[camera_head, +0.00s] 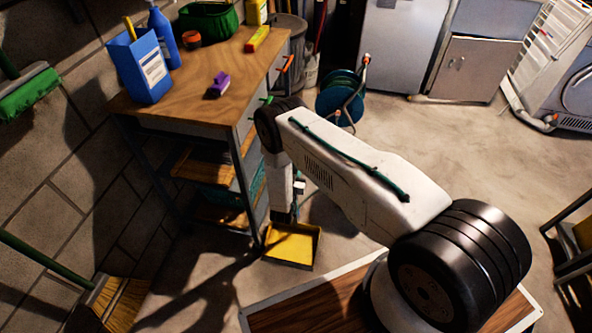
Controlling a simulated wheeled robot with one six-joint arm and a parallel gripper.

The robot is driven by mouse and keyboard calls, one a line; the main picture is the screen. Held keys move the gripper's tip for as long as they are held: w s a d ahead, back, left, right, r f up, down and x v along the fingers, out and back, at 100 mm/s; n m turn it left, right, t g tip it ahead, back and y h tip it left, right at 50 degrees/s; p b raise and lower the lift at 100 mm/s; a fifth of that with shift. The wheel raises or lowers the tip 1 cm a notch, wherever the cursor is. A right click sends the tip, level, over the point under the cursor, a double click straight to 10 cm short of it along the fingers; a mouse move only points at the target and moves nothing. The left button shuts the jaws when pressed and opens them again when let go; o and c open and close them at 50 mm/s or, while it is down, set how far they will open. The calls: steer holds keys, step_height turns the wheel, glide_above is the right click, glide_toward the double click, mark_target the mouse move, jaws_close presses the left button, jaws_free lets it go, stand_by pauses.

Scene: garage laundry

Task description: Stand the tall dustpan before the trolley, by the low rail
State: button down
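The tall dustpan (291,246) has a yellow pan with a dark rim, low at the floor beside the front leg of the wood-topped trolley (215,92). I cannot tell whether it touches the floor. Its upright handle is mostly hidden by my arm. My arm reaches over from the lower right, and its end hangs down above the pan. My gripper (287,209) is small and partly hidden there, around where the handle would be; its fingers cannot be made out. I cannot pick out the low rail with certainty.
On the trolley top stand a blue box (143,68), a blue bottle (163,36), a purple brush (217,86) and a green basket (208,20). A hose reel (340,94) stands behind my arm. Brooms lean at the left wall.

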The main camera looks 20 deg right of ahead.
steer(key=c, duration=1.3)
jaws_free()
steer(key=shift+f, duration=0.1)
steer(key=shift+s+a, duration=0.1)
steer(key=v, duration=1.1)
steer(key=shift+s+a, duration=0.2)
steer(key=shift+s, duration=0.15)
